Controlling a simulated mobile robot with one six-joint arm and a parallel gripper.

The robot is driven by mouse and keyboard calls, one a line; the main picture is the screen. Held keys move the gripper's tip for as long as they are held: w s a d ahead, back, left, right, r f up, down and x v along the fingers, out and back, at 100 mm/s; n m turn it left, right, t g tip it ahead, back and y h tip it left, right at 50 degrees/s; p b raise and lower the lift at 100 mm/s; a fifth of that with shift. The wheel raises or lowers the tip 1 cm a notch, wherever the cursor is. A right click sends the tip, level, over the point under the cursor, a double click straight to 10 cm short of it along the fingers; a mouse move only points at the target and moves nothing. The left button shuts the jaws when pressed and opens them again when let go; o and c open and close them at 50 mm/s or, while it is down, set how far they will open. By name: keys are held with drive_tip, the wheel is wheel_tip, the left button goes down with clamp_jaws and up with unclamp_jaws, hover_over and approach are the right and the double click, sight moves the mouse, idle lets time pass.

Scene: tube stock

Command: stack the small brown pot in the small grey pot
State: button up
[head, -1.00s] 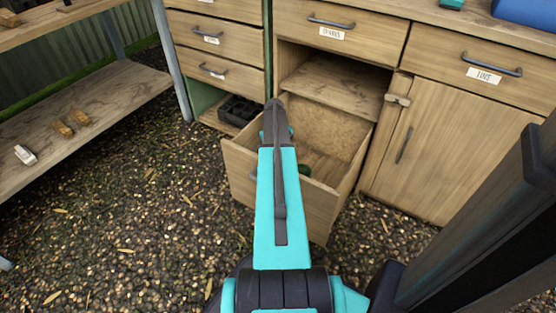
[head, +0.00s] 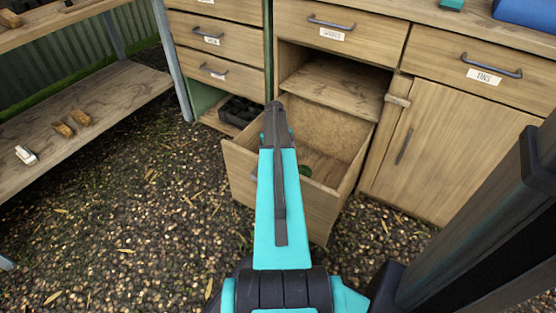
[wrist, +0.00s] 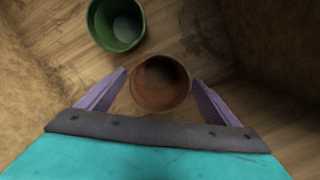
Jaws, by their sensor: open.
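The small brown pot (wrist: 160,84) is in the wrist view, its mouth facing the camera, inside the open wooden drawer (head: 315,208). My gripper (wrist: 160,77) is open, with one purple finger on each side of the pot. A small gap shows beside each finger, and I cannot tell whether they touch it. In the head view my own arm hides the gripper and the brown pot. I see no small grey pot in either view.
A green pot (wrist: 117,24) with a pale round patch inside stands close beyond the brown pot. Drawer walls (wrist: 28,90) rise on both sides. A black tray (head: 238,111) sits left of the drawer; a low shelf (head: 95,108) is farther left.

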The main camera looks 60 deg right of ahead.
drive_tip(key=shift+r, duration=0.1)
wheel_tip(320, 180, up, 12)
drive_tip(key=w+p, duration=0.1)
drive_tip(key=p, duration=0.3)
drive_tip(key=shift+d+r+p, duration=0.2)
drive_tip(key=shift+d+p, duration=0.1)
drive_tip(key=shift+d, duration=0.15)
drive_tip(key=shift+r, duration=0.1)
idle(0.5)
